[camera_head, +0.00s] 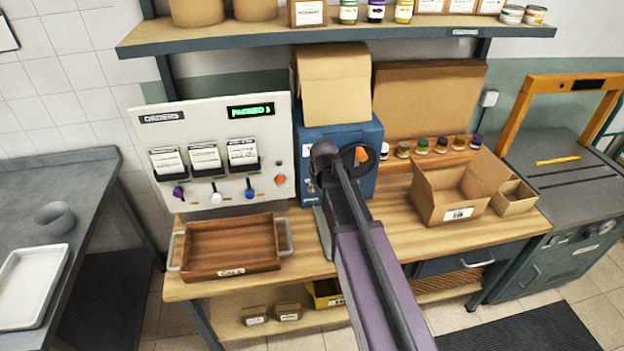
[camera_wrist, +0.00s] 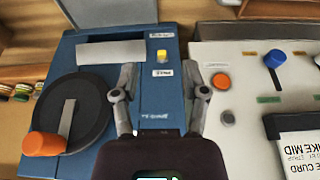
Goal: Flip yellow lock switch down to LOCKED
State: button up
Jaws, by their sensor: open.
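The yellow lock switch (camera_wrist: 162,56) is a small yellow lever on the blue machine (camera_wrist: 90,65) in the wrist view. It sits between two small white labels whose text is too small to read, and I cannot tell which way it is thrown. My gripper (camera_wrist: 161,72) is open, its two fingers spread to either side of the switch's line, with nothing between them. Any contact cannot be told. In the head view the blue machine (camera_head: 367,180) stands on the bench; my arm covers part of its front and hides the switch.
The machine's black crank wheel with an orange knob (camera_wrist: 44,144) lies left in the wrist view. The white orders panel (camera_wrist: 222,60), with buttons and levers, stands right. In the head view a wooden tray (camera_head: 232,266) and an open cardboard box (camera_head: 440,203) are on the bench.

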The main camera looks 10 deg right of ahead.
jog(key=shift+t, duration=0.5)
jog(key=w+r, duration=0.1)
jog(key=w, duration=0.1)
jog(key=w+r+p, duration=0.1)
jog(key=w+r, duration=0.1)
jog(key=shift+w+p, duration=0.25)
jog(key=shift+p, duration=0.05)
jog(key=shift+f, duration=0.1)
jog(key=b+x, duration=1.2)
jog(key=x, duration=0.1)
jog(key=shift+w+f+b, duration=0.1)
jog(key=shift+f+b, duration=0.15)
jog(key=shift+b, duration=0.15)
grip_shut()
